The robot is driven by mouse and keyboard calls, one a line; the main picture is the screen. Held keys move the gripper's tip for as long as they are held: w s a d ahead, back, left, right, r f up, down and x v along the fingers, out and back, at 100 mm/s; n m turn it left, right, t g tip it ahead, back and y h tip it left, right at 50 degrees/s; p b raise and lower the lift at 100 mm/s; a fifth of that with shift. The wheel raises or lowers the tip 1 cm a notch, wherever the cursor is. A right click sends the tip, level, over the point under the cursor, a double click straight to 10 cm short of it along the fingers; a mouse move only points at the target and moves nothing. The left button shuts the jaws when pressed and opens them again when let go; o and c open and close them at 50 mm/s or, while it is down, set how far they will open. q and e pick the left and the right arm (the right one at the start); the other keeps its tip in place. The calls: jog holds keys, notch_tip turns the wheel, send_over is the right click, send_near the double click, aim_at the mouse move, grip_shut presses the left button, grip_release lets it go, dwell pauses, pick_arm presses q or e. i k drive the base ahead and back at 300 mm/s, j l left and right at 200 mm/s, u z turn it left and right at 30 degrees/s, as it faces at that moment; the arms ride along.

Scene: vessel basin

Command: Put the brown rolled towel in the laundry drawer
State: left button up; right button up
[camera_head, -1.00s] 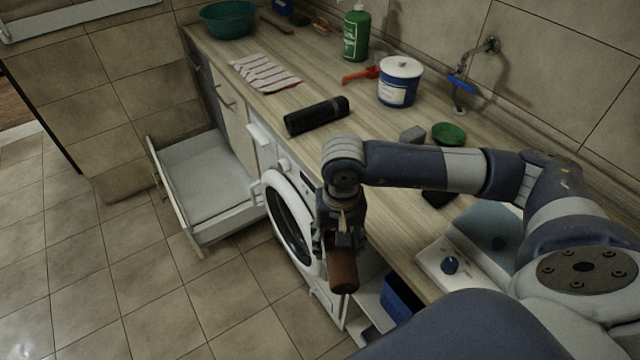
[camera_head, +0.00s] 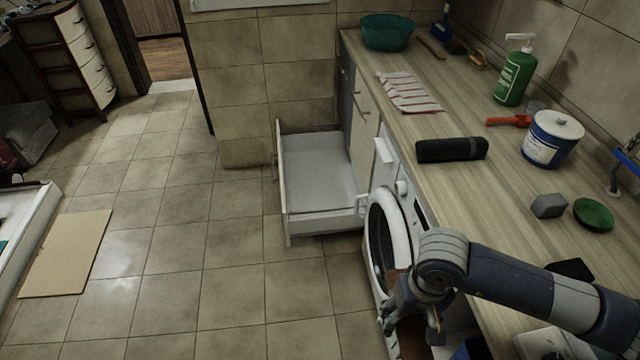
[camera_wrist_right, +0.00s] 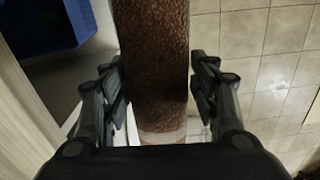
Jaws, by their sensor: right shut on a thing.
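The brown rolled towel (camera_wrist_right: 152,60) is between the fingers of my right gripper (camera_wrist_right: 160,90), which is shut on it. In the head view the right gripper (camera_head: 412,310) hangs in front of the washing machine, and the brown towel (camera_head: 412,340) shows below it at the bottom edge. The laundry drawer (camera_head: 322,215) is pulled open, low beside the washing machine, and its visible floor is bare. It lies up and left of the gripper. My left gripper does not show.
The white washing machine (camera_head: 397,215) with its round door stands between the drawer and my right arm. On the counter (camera_head: 455,195) are a black roll (camera_head: 452,149), a striped cloth (camera_head: 408,93), a blue-white tub (camera_head: 552,139) and a green bottle (camera_head: 515,75).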

aim_at(307, 199)
jog(key=i+j, duration=0.2)
jog(key=i, duration=0.25)
jog(key=i+j+u, duration=0.1)
jog(key=i+j, duration=0.15)
jog(key=i, duration=0.2)
jog(key=i+j, duration=0.2)
jog(key=i, duration=0.25)
jog(key=u, duration=0.05)
